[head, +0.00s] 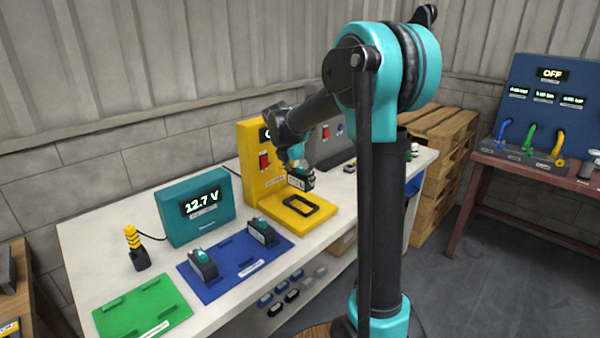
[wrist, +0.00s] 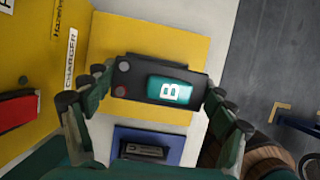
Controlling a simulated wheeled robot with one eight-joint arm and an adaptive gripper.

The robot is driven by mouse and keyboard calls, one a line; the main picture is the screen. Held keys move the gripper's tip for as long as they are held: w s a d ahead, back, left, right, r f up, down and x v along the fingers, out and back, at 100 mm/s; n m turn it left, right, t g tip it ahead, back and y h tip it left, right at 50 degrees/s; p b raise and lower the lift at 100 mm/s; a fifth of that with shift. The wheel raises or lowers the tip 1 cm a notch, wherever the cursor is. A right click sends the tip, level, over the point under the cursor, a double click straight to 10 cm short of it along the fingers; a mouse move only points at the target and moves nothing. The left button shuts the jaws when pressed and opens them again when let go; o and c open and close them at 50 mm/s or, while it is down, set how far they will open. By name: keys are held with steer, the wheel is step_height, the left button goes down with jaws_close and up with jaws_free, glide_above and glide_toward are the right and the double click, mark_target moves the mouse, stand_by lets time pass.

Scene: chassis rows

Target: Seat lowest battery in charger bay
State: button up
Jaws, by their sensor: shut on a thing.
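My gripper (head: 297,166) is shut on a dark battery with a teal top marked B (wrist: 186,91); its fingers clasp the battery's two ends in the wrist view. In the head view the held battery (head: 301,180) hangs above the yellow charger (head: 254,150), apart from its base. The black-rimmed charger bay (head: 298,206) lies just below it and looks empty. In the wrist view the battery hides the bay. Two other teal-topped batteries, one nearer (head: 202,265) and one farther (head: 261,232), stand on the blue mat (head: 225,257). The charger's display is mostly hidden by my arm.
A teal meter (head: 195,208) reading 12.7 V stands behind the blue mat, with a yellow-and-black probe (head: 135,247) to its left. A green mat (head: 140,306) lies bare at the front left. A grey unit stands behind my arm on the white bench.

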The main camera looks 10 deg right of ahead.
steer(key=shift+d+f, duration=0.1)
steer(key=shift+f, duration=3.25)
steer(key=shift+f, duration=0.95)
steer(key=o, duration=1.6)
steer(key=shift+o, duration=0.2)
steer(key=v, duration=1.2)
